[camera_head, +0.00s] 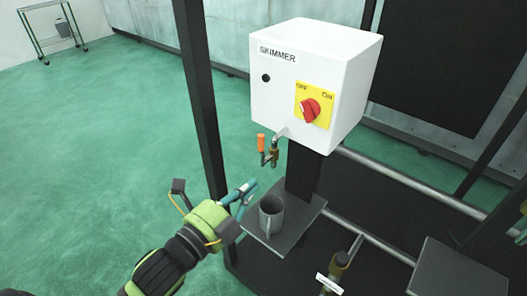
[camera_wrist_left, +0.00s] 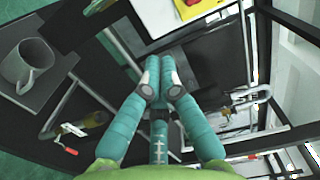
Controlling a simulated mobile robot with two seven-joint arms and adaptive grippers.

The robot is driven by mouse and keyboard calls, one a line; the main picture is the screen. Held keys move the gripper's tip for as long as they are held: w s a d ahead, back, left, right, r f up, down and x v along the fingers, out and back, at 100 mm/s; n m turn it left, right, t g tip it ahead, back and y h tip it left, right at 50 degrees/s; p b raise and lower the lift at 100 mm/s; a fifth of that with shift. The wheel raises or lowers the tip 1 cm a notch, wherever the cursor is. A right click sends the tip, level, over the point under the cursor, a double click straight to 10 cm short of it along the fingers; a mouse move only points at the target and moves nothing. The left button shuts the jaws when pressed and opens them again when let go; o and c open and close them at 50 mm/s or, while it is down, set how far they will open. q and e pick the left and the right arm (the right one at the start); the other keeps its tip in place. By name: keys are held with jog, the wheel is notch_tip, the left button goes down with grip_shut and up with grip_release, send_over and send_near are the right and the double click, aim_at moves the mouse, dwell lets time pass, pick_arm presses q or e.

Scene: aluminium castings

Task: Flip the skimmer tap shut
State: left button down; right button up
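The skimmer tap (camera_head: 274,157) is a small brass tap on a spout under the white box marked SKIMMER (camera_head: 305,85). Its orange lever (camera_head: 261,144) stands upright to the left of the spout. My left gripper (camera_head: 248,190), with teal fingers, is below and left of the tap, apart from it. I cannot make out the skimmer tap in that view.
A grey mug (camera_head: 271,213) stands on a small shelf (camera_head: 261,240) below the tap, close to my gripper. A dark post (camera_head: 203,100) rises at left. Another labelled brass tap (camera_head: 341,262) is lower down. The red switch (camera_head: 309,110) is on the box front.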

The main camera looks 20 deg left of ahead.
aim_at(263, 152)
pick_arm(q)
jog(key=w+p, duration=0.1)
jog(key=w, duration=0.3)
jog(key=w+p, duration=0.2)
jog(key=w, duration=0.1)
jog(key=w+p, duration=0.2)
jog(key=w, duration=0.2)
jog(key=shift+w+a, duration=0.3)
jog(key=shift+a, duration=0.1)
jog(key=shift+d, duration=0.15)
jog(key=shift+w, duration=0.1)
